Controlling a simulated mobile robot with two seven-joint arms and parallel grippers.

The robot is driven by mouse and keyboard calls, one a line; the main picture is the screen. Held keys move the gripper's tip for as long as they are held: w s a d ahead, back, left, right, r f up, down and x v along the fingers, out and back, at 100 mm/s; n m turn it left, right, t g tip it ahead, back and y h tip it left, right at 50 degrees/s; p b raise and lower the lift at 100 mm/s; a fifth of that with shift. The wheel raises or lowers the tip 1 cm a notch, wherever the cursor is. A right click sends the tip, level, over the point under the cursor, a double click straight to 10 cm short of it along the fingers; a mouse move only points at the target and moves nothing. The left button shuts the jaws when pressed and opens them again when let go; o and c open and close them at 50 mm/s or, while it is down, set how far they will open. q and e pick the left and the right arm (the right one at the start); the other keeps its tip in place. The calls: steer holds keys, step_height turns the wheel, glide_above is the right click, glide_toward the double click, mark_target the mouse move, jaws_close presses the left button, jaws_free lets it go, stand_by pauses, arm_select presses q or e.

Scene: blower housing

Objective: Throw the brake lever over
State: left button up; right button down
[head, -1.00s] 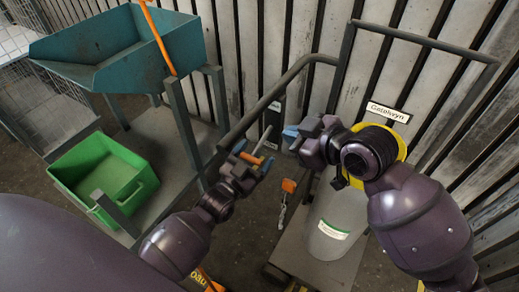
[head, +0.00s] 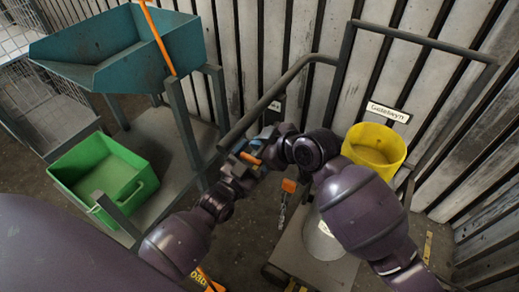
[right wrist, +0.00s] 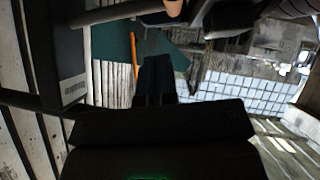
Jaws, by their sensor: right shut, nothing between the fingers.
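A short orange piece (head: 250,158), possibly the brake lever's grip, shows between the fingers of my left gripper (head: 246,160). Whether those fingers clamp it is not clear. My right gripper (head: 268,136) is shut and empty, close beside the left one at its upper right. Its dark closed fingers (right wrist: 155,75) also show in the right wrist view. A tan rounded tip (right wrist: 174,7) shows at that view's top edge. The lever's pivot and any rest of its arm are hidden behind my grippers.
A grey tube rail (head: 262,103) runs just behind both grippers. A yellow bucket (head: 375,150) stands at the right, by the slatted wall. An orange tag (head: 289,185) with a chain hangs below the grippers. A green bin (head: 95,172) and teal hopper (head: 120,50) stand left.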

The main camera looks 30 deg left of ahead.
arm_select(q)
steer(key=shift+w+r, duration=0.15)
steer(key=shift+r, duration=0.2)
arm_select(e)
steer(key=f, duration=0.2)
steer(key=w+f, duration=0.1)
steer(key=shift+w+a+f, duration=0.1)
steer(key=shift+a+f, duration=0.25)
steer(key=shift+a, duration=0.05)
arm_select(q)
steer(key=shift+d, duration=0.3)
arm_select(e)
steer(key=shift+w+d+f+t, duration=0.15)
steer(key=shift+f+t, duration=0.15)
steer(key=shift+f, duration=0.6)
arm_select(q)
steer(key=o, duration=0.9)
steer(key=shift+o, duration=1.2)
steer(key=shift+a+f, duration=0.15)
steer(key=shift+f, duration=0.05)
steer(key=shift+a, duration=0.1)
arm_select(e)
steer(key=shift+a, duration=0.2)
steer(key=shift+r, duration=0.1)
